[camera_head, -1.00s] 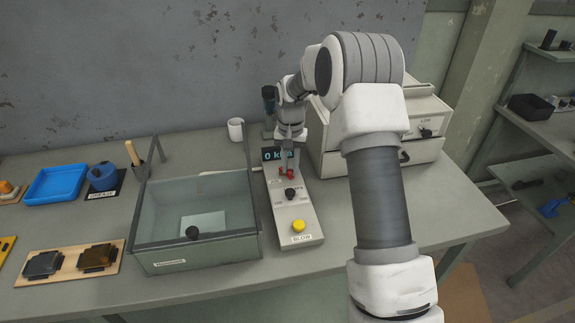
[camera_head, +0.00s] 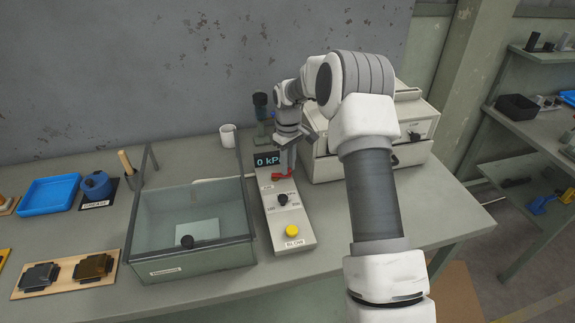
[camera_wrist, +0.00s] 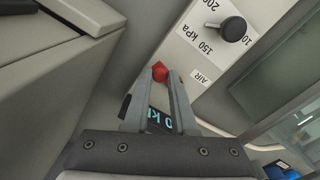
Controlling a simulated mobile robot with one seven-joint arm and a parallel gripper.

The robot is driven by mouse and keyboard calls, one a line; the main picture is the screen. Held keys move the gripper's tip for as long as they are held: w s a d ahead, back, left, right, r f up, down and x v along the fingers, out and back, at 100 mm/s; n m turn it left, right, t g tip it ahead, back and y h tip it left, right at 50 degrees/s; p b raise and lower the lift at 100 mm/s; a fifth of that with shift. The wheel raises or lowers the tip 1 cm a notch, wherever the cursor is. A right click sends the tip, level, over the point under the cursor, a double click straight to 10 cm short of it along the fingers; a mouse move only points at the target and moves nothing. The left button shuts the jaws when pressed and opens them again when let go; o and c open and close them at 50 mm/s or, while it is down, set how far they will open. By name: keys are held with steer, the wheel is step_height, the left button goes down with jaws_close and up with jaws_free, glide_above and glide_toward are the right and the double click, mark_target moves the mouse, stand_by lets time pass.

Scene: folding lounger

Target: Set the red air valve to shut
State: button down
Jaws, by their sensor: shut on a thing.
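The red air valve (camera_head: 282,175) sits at the far end of a sloped grey control panel (camera_head: 293,225), just below the pressure display. It also shows in the wrist view (camera_wrist: 159,71) as a red piece at the fingertips. My gripper (camera_head: 285,165) reaches down onto it and is shut on it; in the wrist view the two fingers (camera_wrist: 161,88) stand on either side of the red handle. In the head view the handle appears to lie roughly across the panel. The fingers partly hide it, so its exact angle is hard to tell.
The display (camera_head: 266,160) reads 0 kPa. A black knob (camera_head: 282,199) and a yellow button (camera_head: 292,231) are nearer on the panel. A white mug (camera_head: 228,135) stands behind.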

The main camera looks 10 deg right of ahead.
steer(key=shift+w+n, duration=0.3)
steer(key=shift+n, duration=0.4)
steer(key=shift+w+n, duration=0.25)
steer(key=shift+n, duration=0.45)
steer(key=c, duration=0.8)
jaws_free()
steer(key=shift+o, duration=0.2)
step_height(320, 180, up, 18)
steer(key=p, duration=0.1)
steer(key=shift+f, duration=0.25)
steer(key=shift+r, duration=0.1)
